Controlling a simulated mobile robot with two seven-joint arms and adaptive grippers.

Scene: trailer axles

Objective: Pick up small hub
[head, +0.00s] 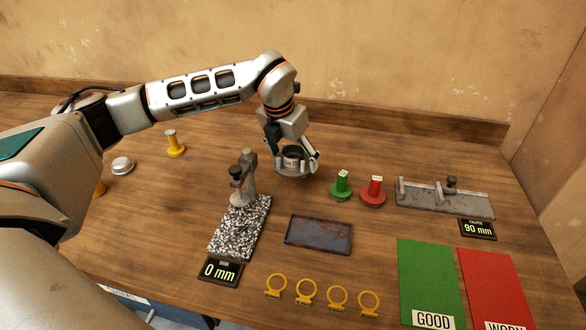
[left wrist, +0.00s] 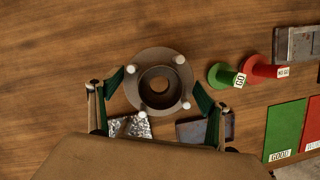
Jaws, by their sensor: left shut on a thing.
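The small hub (head: 291,171) is a grey metal ring with a wide flange, an open bore and several pale studs. My left gripper (head: 293,156) is shut on it, at the back middle of the table. In the left wrist view the hub (left wrist: 134,90) sits between the two green-padded fingers of the left gripper (left wrist: 161,91), one on each side of the flange. In the head view the fingers partly hide the hub. I cannot tell whether its underside touches the table. My right gripper is not in view.
A gauge stand on a speckled block (head: 240,226) stands front left of the hub. A dark tray (head: 318,234) lies in front. Green (head: 341,187) and red (head: 374,190) plugs and a caliper fixture (head: 470,203) are to the right. Green (head: 430,280) and red (head: 495,285) mats lie front right.

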